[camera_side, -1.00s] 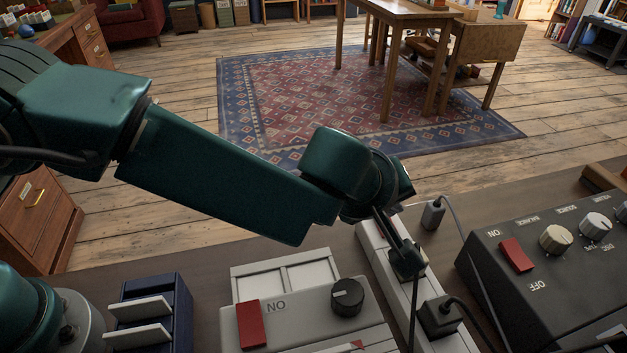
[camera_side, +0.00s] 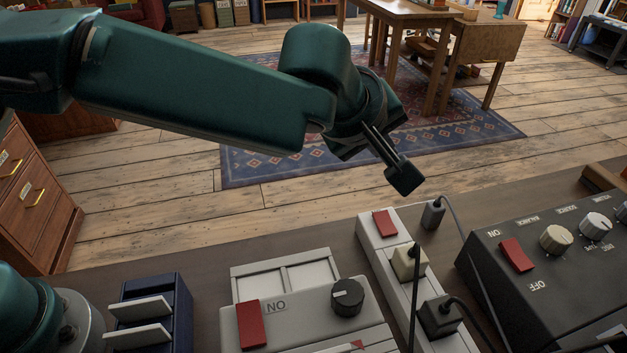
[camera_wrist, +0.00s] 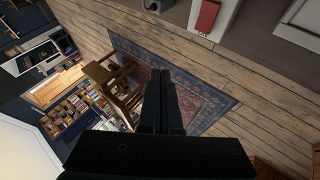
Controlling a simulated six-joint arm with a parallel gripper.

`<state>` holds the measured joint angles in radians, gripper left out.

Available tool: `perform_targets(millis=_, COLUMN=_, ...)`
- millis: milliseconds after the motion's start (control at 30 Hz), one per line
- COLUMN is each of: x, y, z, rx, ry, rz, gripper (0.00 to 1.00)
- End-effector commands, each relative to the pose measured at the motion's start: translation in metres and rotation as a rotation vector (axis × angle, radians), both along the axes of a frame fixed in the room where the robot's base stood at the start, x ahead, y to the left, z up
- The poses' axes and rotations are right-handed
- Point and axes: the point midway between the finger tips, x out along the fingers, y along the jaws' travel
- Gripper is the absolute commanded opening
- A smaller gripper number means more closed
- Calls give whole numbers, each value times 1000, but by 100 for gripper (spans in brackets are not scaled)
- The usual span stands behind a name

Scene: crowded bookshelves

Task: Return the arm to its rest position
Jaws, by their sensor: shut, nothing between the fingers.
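My gripper (camera_side: 403,178) hangs in the air above the back edge of the bench, shut and empty. It is apart from the power strip (camera_side: 383,253), which lies below it and slightly to the left. My dark green arm reaches in from the left, raised over the bench. In the wrist view my gripper (camera_wrist: 161,75) shows its two fingers together with nothing between them.
The strip carries a red switch (camera_side: 384,223), a cream plug (camera_side: 408,262) and a black plug (camera_side: 438,317). A grey box with a knob (camera_side: 347,297) stands left, a dark control box (camera_side: 545,262) right, and a blue rack (camera_side: 150,315) at the front left. The air around my gripper is clear.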

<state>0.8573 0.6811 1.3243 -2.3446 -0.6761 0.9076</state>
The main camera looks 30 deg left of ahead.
Motion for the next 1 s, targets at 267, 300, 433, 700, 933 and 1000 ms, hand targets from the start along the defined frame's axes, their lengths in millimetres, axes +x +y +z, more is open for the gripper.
perform_targets(millis=267, x=41, y=117, z=152, rx=-15, ry=-360, rz=71, gripper=0)
perform_targets(millis=300, x=40, y=130, z=173, rx=-7, ry=-421, rz=57, gripper=0)
perform_targets(millis=433, x=21, y=160, z=231, rx=45, ry=-598, rz=-23, gripper=0)
perform_targets(millis=700, x=-61, y=172, z=250, rx=263, ry=-713, rz=-322, gripper=0)
perform_targets(millis=933, x=-138, y=180, z=153, rx=477, ry=-444, rz=-564, gripper=0)
perform_targets(millis=1000, x=-163, y=190, z=113, rx=533, ry=-307, rz=-612, gripper=0)
